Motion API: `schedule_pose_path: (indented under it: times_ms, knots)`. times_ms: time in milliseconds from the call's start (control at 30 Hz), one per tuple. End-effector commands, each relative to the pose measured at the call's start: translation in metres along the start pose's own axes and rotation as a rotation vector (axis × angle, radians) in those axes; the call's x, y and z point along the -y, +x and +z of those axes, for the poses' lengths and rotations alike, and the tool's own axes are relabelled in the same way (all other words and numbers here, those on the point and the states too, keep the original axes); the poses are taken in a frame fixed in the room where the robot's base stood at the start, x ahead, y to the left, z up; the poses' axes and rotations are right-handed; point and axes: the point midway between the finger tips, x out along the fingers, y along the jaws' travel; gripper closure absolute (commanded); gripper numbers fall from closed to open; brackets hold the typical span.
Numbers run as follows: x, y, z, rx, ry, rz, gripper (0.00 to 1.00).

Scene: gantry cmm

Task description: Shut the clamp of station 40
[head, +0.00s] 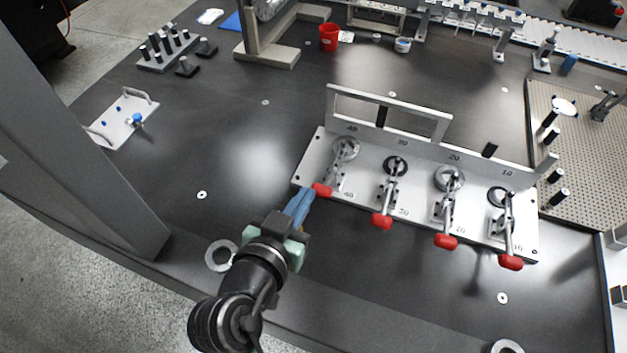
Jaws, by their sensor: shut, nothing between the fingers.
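The station 40 clamp (337,179) is at the left end of a pale fixture plate (310,163). Its red handle grip (322,189) points toward the plate's front edge. A round metal part (346,148) sits behind it at the same station. I cannot tell from this view whether the clamp is fully open or shut. My gripper (308,192) has blue fingers, which are shut and empty. Their tips are at the left side of the red grip, touching it or very close; the view does not settle which.
Three more clamps with red grips stand to the right: station 30 (381,221), station 20 (446,240) and station 10 (510,262). A raised metal frame (440,152) runs along the plate's back. A metal ring (221,255) lies left of my arm.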

Motion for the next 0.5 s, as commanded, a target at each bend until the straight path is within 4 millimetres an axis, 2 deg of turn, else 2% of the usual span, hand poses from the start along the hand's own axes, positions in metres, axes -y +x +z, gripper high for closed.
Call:
schedule_pose_path:
  times_ms: [200,367,500]
  knots:
    - [-0.001,0.048,-0.001,-0.002,0.000,0.003,1.00]
    - [-0.001,0.080,-0.001,-0.002,0.001,0.002,1.00]
    - [0.000,0.085,0.023,0.003,-0.001,0.000,1.00]
